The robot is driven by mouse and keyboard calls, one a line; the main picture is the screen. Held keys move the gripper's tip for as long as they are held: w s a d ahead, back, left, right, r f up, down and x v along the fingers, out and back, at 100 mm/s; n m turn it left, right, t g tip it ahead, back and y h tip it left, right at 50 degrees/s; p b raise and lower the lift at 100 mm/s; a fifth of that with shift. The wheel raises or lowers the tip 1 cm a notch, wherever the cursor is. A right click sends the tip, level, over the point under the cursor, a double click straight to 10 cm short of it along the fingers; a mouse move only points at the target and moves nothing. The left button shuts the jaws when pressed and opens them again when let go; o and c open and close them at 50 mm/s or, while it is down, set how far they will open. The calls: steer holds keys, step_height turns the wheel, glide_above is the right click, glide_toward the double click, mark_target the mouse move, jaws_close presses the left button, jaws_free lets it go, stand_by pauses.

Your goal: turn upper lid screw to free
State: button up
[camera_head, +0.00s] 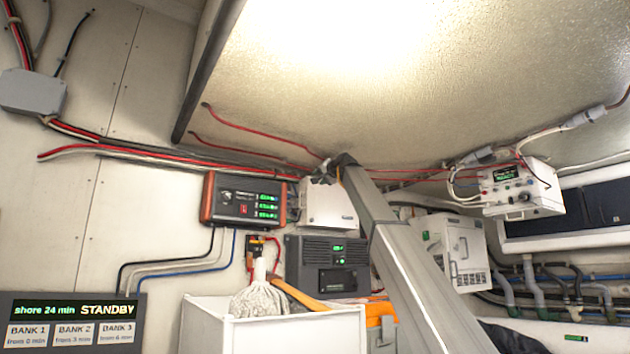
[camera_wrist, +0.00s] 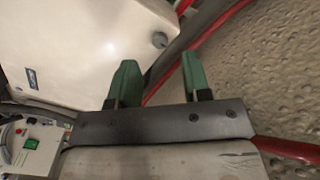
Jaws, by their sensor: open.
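A white box (camera_head: 327,205) is mounted on the wall in the middle of the head view. In the wrist view its pale lid (camera_wrist: 85,50) fills the upper left. One round grey screw (camera_wrist: 160,40) shows at the lid's corner. My gripper (camera_wrist: 159,60) has two green fingers, spread apart with nothing between them. The screw appears just beyond the fingertips, roughly in line with the gap. I cannot tell the exact distance. In the head view my gripper (camera_head: 325,170) is small and dark at the box's top edge; its fingers are not clear there.
Red cables (camera_wrist: 215,35) run close beside my fingers. An orange-edged charger (camera_head: 243,200) hangs left of the box, and a dark unit (camera_head: 327,266) sits below. A white bin (camera_head: 295,335) with a mop stands in front. The ceiling (camera_head: 400,90) slopes close above.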

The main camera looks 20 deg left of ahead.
steer(key=x, duration=0.4)
jaws_close()
steer(key=shift+n, duration=0.3)
steer(key=n, duration=1.7)
steer(key=shift+s, duration=0.15)
steer(key=shift+n, duration=0.3)
stand_by(0.3)
